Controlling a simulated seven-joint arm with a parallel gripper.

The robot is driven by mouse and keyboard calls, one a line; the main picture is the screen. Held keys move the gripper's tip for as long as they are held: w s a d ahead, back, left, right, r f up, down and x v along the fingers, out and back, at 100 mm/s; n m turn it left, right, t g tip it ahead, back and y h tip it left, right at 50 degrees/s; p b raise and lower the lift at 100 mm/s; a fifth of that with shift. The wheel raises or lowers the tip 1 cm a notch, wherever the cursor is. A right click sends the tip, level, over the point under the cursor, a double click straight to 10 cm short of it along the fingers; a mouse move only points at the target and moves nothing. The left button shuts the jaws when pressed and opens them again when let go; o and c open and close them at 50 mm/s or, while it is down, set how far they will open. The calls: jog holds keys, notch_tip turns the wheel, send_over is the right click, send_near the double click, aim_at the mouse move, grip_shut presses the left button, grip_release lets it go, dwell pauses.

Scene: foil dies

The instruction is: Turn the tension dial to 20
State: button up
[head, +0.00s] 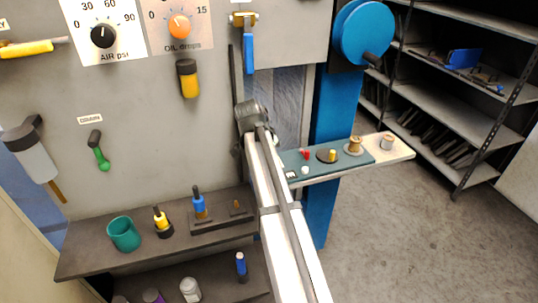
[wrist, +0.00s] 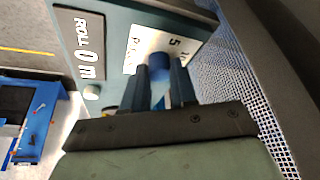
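In the wrist view a dial with a blue knob (wrist: 159,63) sits on a white scale plate (wrist: 147,41), where a 5 and part of another number show; the rest of the scale is hidden or too blurred to read. I take it for the tension dial, but its name is not readable. My gripper (wrist: 160,68) has one dark finger on each side of the knob, close to it. Whether the fingers press on it is not clear. The pointer is not visible. In the head view my arm hides the gripper and this dial.
Beside the dial a counter reads ROLL 0 m (wrist: 89,47). A metal mesh (wrist: 238,85) lies right of my gripper. The head view shows an AIR psi dial (head: 103,36), an orange OIL drops dial (head: 179,26), a blue handwheel (head: 362,30) and a narrow shelf (head: 400,148) with small parts.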

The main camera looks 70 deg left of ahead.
jog(key=o, duration=0.4)
jog(key=shift+o, duration=0.2)
jog(key=v, duration=1.4)
jog(key=shift+w+f, duration=0.1)
